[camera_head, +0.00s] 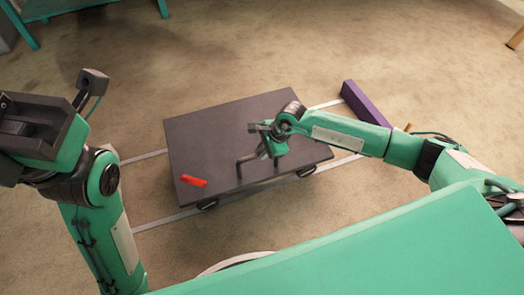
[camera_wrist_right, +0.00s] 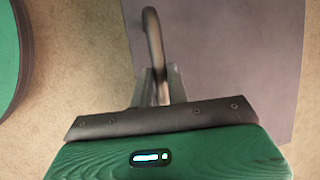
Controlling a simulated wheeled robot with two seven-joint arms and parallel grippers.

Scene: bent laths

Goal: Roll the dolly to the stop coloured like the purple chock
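The dolly (camera_head: 215,130) is a dark grey flat platform on small wheels, standing between two pale floor strips. A small red block (camera_head: 193,181) lies on its near left corner; I see no purple chock. A long purple bar (camera_head: 364,103), like a stop, lies on the floor just past the dolly's right end, apart from it. My right gripper (camera_head: 272,148) is over the near part of the dolly at a dark bent handle (camera_head: 239,171). In the right wrist view the handle (camera_wrist_right: 152,35) runs between the fingers (camera_wrist_right: 158,88), which look closed on it. My left arm is raised at the left; its fingers cannot be made out.
The pale strips (camera_head: 165,220) run left to right along the floor. A small orange piece (camera_head: 408,127) shows behind my right arm. A teal table (camera_head: 75,8) stands at the far left. Carpet behind the dolly is clear. The strips' left ends are partly hidden by my left arm.

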